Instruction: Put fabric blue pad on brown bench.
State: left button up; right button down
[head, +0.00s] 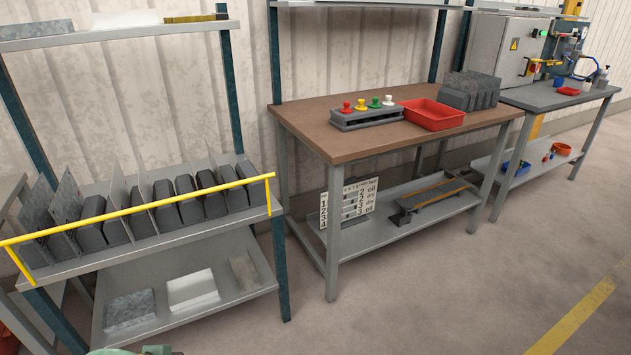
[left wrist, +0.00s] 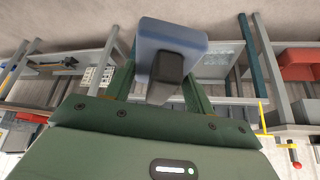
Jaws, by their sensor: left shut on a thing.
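The fabric blue pad (left wrist: 172,36) shows in the left wrist view as a blue block with a dark grey part facing the camera. My left gripper (left wrist: 165,72), with green fingers, is shut on it and holds it up in the air. The pad is not recognisable in the head view. The brown bench (head: 310,122) stands in the middle of the head view, with a brown top and grey legs. My right gripper is in neither view.
On the bench stand a grey rack (head: 367,118) with coloured knobs, a red tray (head: 433,114) and grey blocks (head: 468,91). The bench's front left top is clear. A shelf with a yellow rail (head: 150,205) stands left; a grey workbench (head: 560,97) stands right.

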aim_at(359, 139)
jog(key=i+l+z, duration=0.1)
jog(key=i+z, duration=0.35)
jog(key=i, duration=1.1)
